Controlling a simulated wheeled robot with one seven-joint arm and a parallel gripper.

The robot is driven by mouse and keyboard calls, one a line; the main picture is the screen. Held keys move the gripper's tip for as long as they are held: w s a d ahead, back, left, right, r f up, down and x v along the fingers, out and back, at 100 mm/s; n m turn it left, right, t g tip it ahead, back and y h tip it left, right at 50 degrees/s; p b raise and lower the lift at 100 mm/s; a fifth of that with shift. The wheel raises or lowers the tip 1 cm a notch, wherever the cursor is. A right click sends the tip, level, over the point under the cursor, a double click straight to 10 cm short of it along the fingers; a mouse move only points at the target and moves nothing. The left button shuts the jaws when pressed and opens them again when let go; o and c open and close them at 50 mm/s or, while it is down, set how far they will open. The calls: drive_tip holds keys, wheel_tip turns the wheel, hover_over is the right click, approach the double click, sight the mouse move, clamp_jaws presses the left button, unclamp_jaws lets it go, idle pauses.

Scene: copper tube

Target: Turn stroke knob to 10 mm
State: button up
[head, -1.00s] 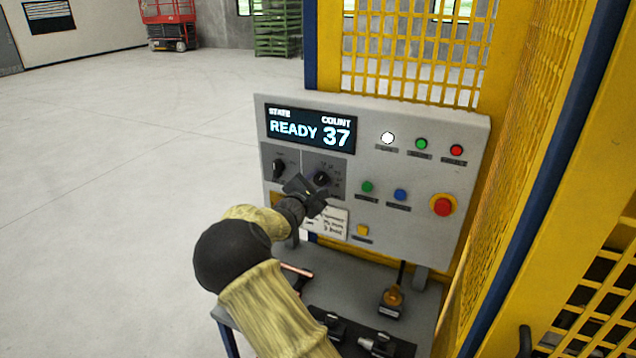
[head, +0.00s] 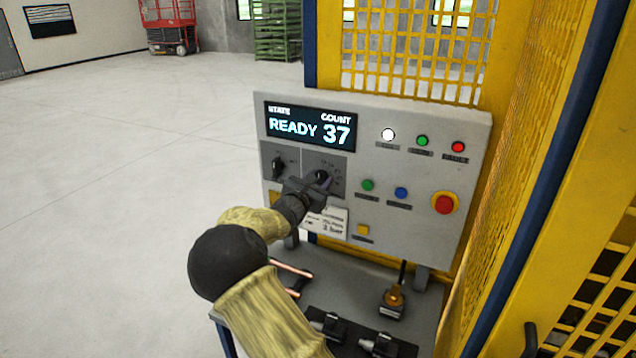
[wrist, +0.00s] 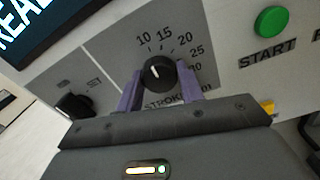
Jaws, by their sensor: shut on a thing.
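The black stroke knob (wrist: 160,74) sits on a grey dial panel with marks 10, 15, 20, 25 and more around it. Its white pointer line points up, near 10 and 15; I cannot tell exactly which mark it meets. My gripper (wrist: 160,90) has its two purple fingers on the left and right sides of the knob, shut on it. In the head view my gripper (head: 313,187) reaches the control panel from the lower left and partly covers the knob (head: 321,176). The panel display (head: 310,128) reads READY and COUNT 37.
A second black knob (head: 278,167) is left of the stroke knob. Green (head: 368,185) and blue (head: 401,193) buttons and a red emergency stop (head: 445,204) are to the right. A label card (head: 326,221) is below. Yellow mesh fencing (head: 418,50) stands behind and right.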

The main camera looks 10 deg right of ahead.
drive_tip(key=shift+n, duration=0.3)
drive_tip(key=o, duration=1)
drive_tip(key=shift+s+a, duration=0.1)
drive_tip(key=b+v, duration=0.5)
drive_tip(key=v, duration=1.2)
